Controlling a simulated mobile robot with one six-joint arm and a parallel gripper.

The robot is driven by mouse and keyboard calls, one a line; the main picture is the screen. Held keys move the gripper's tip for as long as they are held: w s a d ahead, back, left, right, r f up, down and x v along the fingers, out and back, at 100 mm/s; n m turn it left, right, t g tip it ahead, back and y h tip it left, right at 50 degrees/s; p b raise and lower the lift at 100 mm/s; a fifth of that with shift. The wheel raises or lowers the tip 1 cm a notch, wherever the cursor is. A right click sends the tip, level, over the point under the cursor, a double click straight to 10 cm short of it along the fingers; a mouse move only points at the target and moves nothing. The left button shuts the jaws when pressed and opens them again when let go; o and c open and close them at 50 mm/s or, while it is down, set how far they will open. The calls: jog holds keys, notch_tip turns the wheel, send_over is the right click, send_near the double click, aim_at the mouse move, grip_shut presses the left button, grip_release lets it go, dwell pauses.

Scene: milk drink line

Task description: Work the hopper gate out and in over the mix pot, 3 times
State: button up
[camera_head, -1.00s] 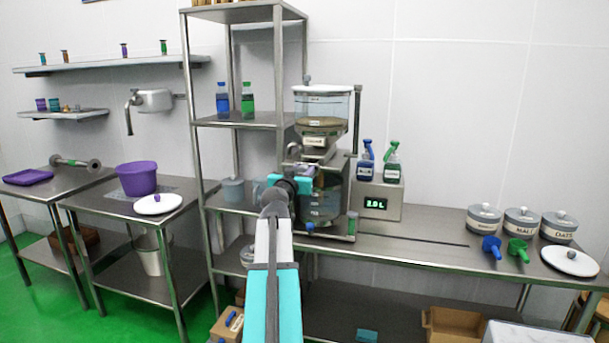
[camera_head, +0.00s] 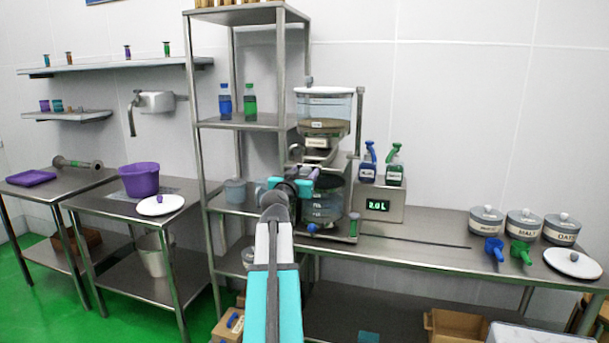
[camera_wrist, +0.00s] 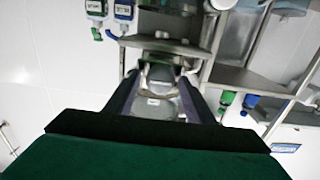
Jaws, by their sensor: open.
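The hopper (camera_head: 323,105) is a clear bin with a white lid, above a labelled outlet (camera_head: 318,142), with brownish contents in its lower part. The mix pot (camera_head: 328,208) is a clear vessel below it, partly hidden by my arm. My gripper (camera_head: 300,180) is in front of the gap between hopper and pot. The gate cannot be made out clearly behind it. In the wrist view my gripper (camera_wrist: 158,88) has its two fingers apart, and the hopper (camera_wrist: 160,108) shows, upside down, beyond and between them. I cannot tell whether the fingers touch the gate.
A display box (camera_head: 377,207) reading 2.0 L stands right of the pot, with two spray bottles (camera_head: 394,165) on it. A steel rack (camera_head: 240,122) stands close on the left. Lidded tubs (camera_head: 522,224) and scoops (camera_head: 520,252) are at the bench's right end.

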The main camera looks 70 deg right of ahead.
jog(key=a+b, duration=0.4)
jog(key=a, duration=0.8)
jog(key=shift+s+a, duration=0.3)
jog(key=shift+s, duration=0.05)
jog(key=shift+o, duration=0.2)
dwell(0.7)
jog(key=shift+w+d+f+p, duration=0.15)
jog(key=shift+d+p, duration=0.55)
jog(key=shift+d, duration=1.65)
jog(key=shift+w+d+p, duration=0.1)
jog(key=shift+d+p, duration=0.65)
jog(key=shift+d, duration=1.6)
jog(key=shift+w+d+f+p, duration=0.15)
jog(key=shift+d+p, duration=0.55)
jog(key=shift+d, duration=1.65)
jog(key=shift+r, duration=0.1)
